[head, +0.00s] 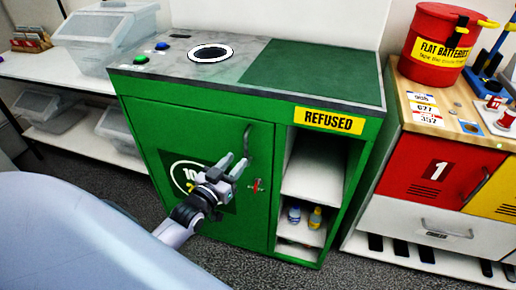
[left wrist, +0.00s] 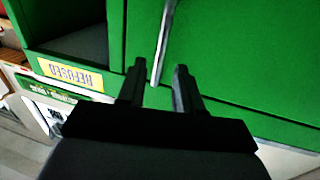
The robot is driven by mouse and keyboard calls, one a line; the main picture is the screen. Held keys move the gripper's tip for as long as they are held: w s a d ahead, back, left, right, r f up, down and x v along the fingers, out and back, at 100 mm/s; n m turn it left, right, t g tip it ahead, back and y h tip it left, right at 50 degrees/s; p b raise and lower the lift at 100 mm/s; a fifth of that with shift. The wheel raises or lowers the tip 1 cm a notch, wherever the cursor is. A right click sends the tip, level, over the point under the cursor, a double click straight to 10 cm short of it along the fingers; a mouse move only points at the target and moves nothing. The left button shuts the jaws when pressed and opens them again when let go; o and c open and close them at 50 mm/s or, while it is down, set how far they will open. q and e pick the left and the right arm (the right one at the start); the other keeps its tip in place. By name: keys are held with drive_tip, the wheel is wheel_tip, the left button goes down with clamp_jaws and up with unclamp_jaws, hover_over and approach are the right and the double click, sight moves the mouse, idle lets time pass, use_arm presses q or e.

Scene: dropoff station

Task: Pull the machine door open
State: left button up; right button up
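The green machine door (head: 205,175) is on the front left of the green machine and looks closed. Its grey vertical bar handle (head: 247,142) is near the door's right edge, with a small red key or latch (head: 257,186) below it. My left gripper (head: 234,165) is open in front of the door, its fingers pointing up near the handle. In the left wrist view the picture is upside down; the handle (left wrist: 163,45) lies just beyond and between the two open fingertips (left wrist: 158,75). Whether they touch it I cannot tell. My right gripper is not in view.
Open shelves (head: 312,170) marked REFUSED hold small bottles (head: 315,217) at the right of the door. A wooden-topped cabinet with a red drum (head: 438,45) stands further right. A white shelf with plastic bins (head: 100,40) is at left.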

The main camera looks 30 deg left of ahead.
sight(245, 151)
use_arm(q)
drive_tip(key=shift+w+a, duration=0.15)
drive_tip(key=shift+w, duration=3.2)
clamp_jaws()
